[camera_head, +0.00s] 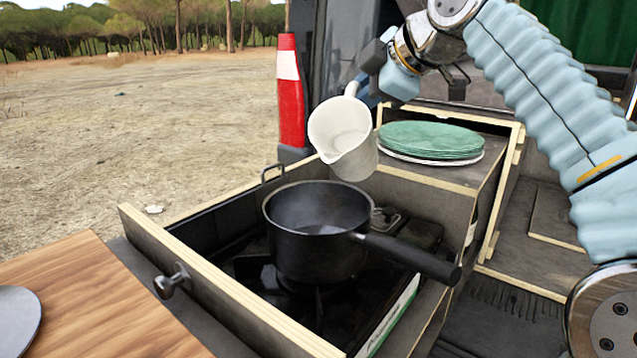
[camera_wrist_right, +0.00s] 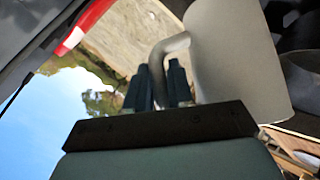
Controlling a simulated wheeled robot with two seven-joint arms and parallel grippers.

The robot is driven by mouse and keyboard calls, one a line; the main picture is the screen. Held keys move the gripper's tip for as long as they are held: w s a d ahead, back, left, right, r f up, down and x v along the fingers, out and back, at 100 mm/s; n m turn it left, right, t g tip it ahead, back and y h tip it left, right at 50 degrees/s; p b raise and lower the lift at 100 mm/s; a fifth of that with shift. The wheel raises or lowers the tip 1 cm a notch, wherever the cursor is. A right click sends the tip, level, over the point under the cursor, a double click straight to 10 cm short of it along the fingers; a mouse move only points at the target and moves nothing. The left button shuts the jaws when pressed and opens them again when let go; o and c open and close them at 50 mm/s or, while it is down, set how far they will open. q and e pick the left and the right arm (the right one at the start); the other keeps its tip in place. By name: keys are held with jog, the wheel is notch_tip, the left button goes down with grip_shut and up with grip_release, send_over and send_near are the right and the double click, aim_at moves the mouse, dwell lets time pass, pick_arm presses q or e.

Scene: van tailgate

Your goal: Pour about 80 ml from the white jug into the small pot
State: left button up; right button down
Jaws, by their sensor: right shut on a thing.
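The white jug (camera_head: 342,135) is tilted above the pot's far right side, its open mouth and spout turned down toward the pot. My right gripper (camera_head: 364,80) is shut on the jug's handle. In the right wrist view the fingers (camera_wrist_right: 158,80) close around the handle, and the jug's pale side (camera_wrist_right: 238,60) fills the upper right. The small black pot (camera_head: 318,245) stands upright on the stove, its long handle pointing to the lower right. A paler patch shows on its inner bottom; I cannot tell if it is liquid. No stream from the spout is visible. My left gripper is out of view.
The stove sits in a wood-edged drawer (camera_head: 225,285) with a front knob. Green plates (camera_head: 430,138) are stacked on the box behind to the right. A wooden board (camera_head: 95,300) lies at the lower left. A red and white post (camera_head: 290,92) stands behind.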

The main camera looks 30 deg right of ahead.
aim_at(357, 83)
jog(key=shift+s+a+r+n+t+h+b, duration=0.25)
jog(key=shift+a+r+t+b, duration=0.1)
jog(key=shift+r, duration=0.2)
jog(key=shift+s+a+r+n+t+h+b, duration=0.2)
jog(key=shift+r+n+t+h+b, duration=0.1)
jog(key=shift+r, duration=0.25)
jog(key=shift+s+a+r+n+t+h+b, duration=0.3)
jog(key=shift+a+r+b, duration=0.2)
jog(key=shift+r, duration=0.2)
dwell(1.5)
jog(key=shift+d, duration=0.15)
jog(key=shift+w+d+f+m+g+y+p, duration=0.45)
jog(key=shift+w+d+f+m+g+p, duration=0.15)
jog(key=shift+p, duration=0.65)
jog(key=shift+w+d+f, duration=0.1)
jog(key=shift+d+f, duration=0.2)
jog(key=shift+f, duration=0.5)
jog(key=shift+w+f+m+g+y, duration=0.1)
jog(key=shift+f+m+g+y, duration=0.3)
jog(key=shift+g, duration=0.15)
jog(key=w+d+f+m+g+y, duration=0.3)
jog(key=w+d+f+g+y, duration=0.1)
jog(key=f, duration=0.6)
jog(key=shift+w+d+g+y, duration=0.35)
jog(key=shift+d+y, duration=0.35)
jog(key=shift+d, duration=0.4)
